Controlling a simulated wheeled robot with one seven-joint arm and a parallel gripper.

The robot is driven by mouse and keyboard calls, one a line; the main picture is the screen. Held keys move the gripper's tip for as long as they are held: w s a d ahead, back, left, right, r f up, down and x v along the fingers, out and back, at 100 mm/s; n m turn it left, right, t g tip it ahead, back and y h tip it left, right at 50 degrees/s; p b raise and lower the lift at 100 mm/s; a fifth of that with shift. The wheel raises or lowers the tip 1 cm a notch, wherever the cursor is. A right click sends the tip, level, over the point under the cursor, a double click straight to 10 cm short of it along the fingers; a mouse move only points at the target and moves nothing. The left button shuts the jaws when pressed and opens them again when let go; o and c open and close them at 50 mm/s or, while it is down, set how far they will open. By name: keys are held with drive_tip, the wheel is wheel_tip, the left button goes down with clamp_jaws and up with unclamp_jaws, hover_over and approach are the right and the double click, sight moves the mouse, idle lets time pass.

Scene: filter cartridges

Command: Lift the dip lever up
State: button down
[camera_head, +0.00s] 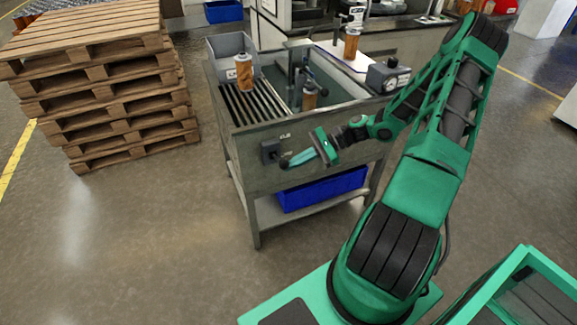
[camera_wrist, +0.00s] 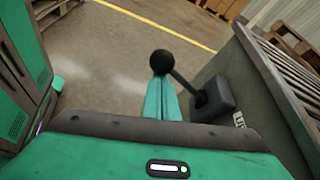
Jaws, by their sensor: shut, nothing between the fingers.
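The dip lever has a dark square mount (camera_head: 271,151) on the front panel of the grey workbench and a black ball knob (camera_head: 284,163) on a short arm. In the head view the knob sits slightly below and right of the mount. In the wrist view the knob (camera_wrist: 162,62) is just beyond the fingertips, and the arm runs down-right to the mount (camera_wrist: 213,98). My gripper (camera_head: 294,160) is shut and empty, its teal fingers (camera_wrist: 163,92) pointing at the knob. I cannot tell whether the tips touch the knob.
The workbench (camera_head: 240,170) carries a grey bin (camera_head: 228,48), an orange-brown cartridge (camera_head: 244,73), a dip fixture (camera_head: 299,72) with another cartridge (camera_head: 309,98), and a gauge (camera_head: 389,75). A blue crate (camera_head: 322,189) sits on the lower shelf. Pallets (camera_head: 100,90) stand left; floor between is clear.

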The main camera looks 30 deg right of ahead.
wheel_tip(320, 180, down, 4)
drive_tip(key=w+v, duration=0.1)
drive_tip(key=v, duration=0.9)
drive_tip(key=shift+d, duration=0.35)
drive_tip(key=shift+w, duration=0.1)
drive_tip(key=s+a+r+n+g+h, duration=0.1)
drive_tip(key=s+a+r+n+h, duration=0.1)
drive_tip(key=s+r+n+h, duration=0.2)
drive_tip(key=s+a+r+n+g+h, duration=0.1)
drive_tip(key=s+a+r+n+h, duration=0.1)
drive_tip(key=s+r, duration=0.9)
drive_tip(key=s+a+r+n+g+h, duration=0.1)
drive_tip(key=s+a+r+n+h, duration=0.2)
drive_tip(key=s+r+n+h, duration=0.2)
drive_tip(key=shift+s+r+n+g+h, duration=0.5)
drive_tip(key=shift+s+r, duration=1.25)
drive_tip(key=shift+s, duration=1.45)
